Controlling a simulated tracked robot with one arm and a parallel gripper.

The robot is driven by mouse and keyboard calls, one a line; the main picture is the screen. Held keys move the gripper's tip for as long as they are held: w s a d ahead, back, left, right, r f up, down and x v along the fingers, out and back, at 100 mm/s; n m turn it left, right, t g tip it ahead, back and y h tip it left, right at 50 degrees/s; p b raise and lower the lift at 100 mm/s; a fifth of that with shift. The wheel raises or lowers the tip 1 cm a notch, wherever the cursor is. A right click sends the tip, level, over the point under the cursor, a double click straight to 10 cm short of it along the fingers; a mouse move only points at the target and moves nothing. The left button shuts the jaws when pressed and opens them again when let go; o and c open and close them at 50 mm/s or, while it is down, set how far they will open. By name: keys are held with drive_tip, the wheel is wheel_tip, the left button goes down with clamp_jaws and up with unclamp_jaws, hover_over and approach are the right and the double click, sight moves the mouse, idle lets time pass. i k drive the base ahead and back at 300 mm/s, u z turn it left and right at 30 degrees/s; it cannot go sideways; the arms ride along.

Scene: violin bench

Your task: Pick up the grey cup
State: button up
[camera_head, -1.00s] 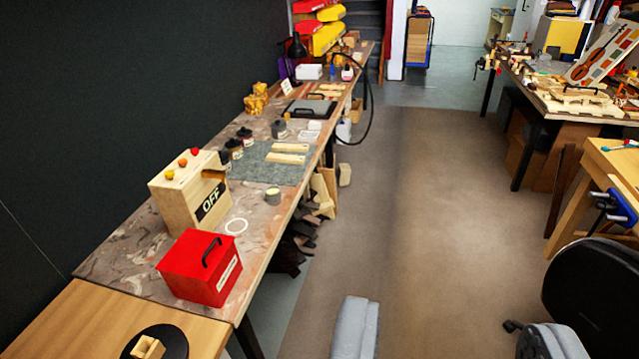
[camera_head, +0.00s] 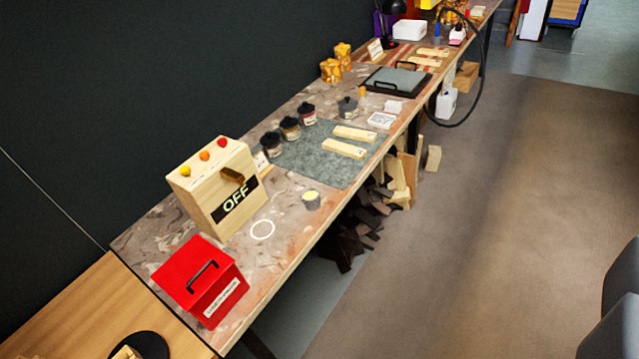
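A small grey cup (camera_head: 311,201) with a pale yellow top stands upright near the front edge of the long bench (camera_head: 290,240). It is right of the wooden OFF box (camera_head: 218,190), near a white ring mark on the bench top. A grey part that looks like one finger of my gripper (camera_head: 620,300) shows at the right edge of the picture, far from the cup. The other finger is out of view, so its opening cannot be judged. Nothing is seen held.
A red box with a black handle (camera_head: 200,282) stands near the bench's near end. Dark-lidded jars (camera_head: 289,128), a grey lidded pot (camera_head: 348,107) and wooden blocks (camera_head: 344,149) lie beyond the cup, around a grey mat (camera_head: 300,165). The brown floor right of the bench is clear.

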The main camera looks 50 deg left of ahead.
sight(310, 198)
drive_tip(key=u, duration=0.5)
drive_tip(key=i, duration=1)
drive_tip(key=u, duration=0.8)
drive_tip(key=k, duration=0.65)
drive_tip(key=u, duration=0.2)
drive_tip(key=i, duration=0.75)
drive_tip(key=z, duration=0.1)
